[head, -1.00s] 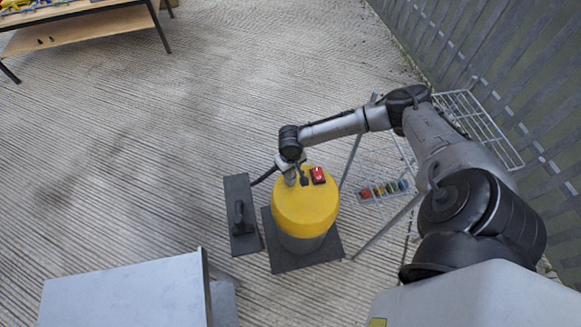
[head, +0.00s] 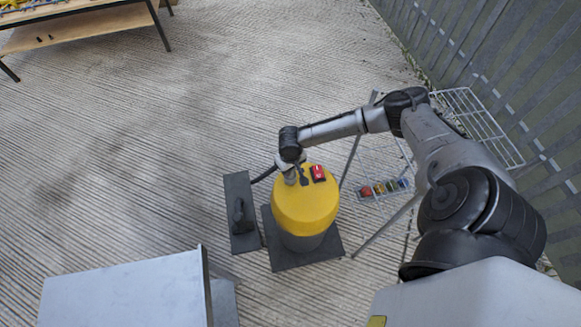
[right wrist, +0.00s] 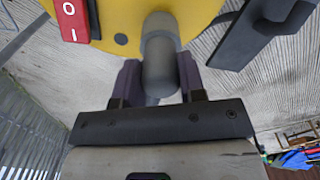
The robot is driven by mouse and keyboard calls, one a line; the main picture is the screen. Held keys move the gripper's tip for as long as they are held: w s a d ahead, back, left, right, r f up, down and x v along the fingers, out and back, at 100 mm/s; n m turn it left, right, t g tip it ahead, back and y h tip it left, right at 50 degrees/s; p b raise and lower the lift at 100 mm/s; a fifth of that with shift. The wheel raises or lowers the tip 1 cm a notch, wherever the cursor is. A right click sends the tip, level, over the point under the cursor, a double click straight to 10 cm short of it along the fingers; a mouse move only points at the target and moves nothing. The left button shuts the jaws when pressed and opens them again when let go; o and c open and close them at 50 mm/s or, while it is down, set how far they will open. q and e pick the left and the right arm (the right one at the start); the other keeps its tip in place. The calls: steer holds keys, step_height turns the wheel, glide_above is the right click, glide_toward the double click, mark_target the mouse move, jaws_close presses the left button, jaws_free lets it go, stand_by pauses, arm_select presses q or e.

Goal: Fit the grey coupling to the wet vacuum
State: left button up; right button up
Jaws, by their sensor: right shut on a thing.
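The wet vacuum (head: 305,207) has a yellow top with a red switch and a grey lower body, and stands upright on a dark square base. My right gripper (right wrist: 159,80) is at the far left side of the yellow top. Its two fingers are shut on the grey coupling (right wrist: 160,66), a short rounded cylinder. In the right wrist view the coupling lies in line with a lighter grey part against the yellow body (right wrist: 112,18); I cannot tell how deep it sits. In the head view the wrist mostly hides the coupling. My left gripper is not in view.
A dark flat plate with a handle (head: 240,212) lies left of the vacuum, with a dark hose near it. A wire rack (head: 364,207) with colourful items stands to the right, before the fence. A grey metal box (head: 125,292) is at front left. Open ground lies behind.

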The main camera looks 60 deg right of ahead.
steer(key=shift+f, duration=0.3)
steer(key=shift+f, duration=0.4)
stand_by(0.4)
steer(key=o, duration=0.8)
steer(key=shift+o, duration=0.8)
steer(key=shift+r, duration=0.1)
step_height(320, 180, up, 14)
steer(key=p, duration=0.1)
steer(key=shift+p, duration=0.4)
steer(key=shift+a, duration=0.1)
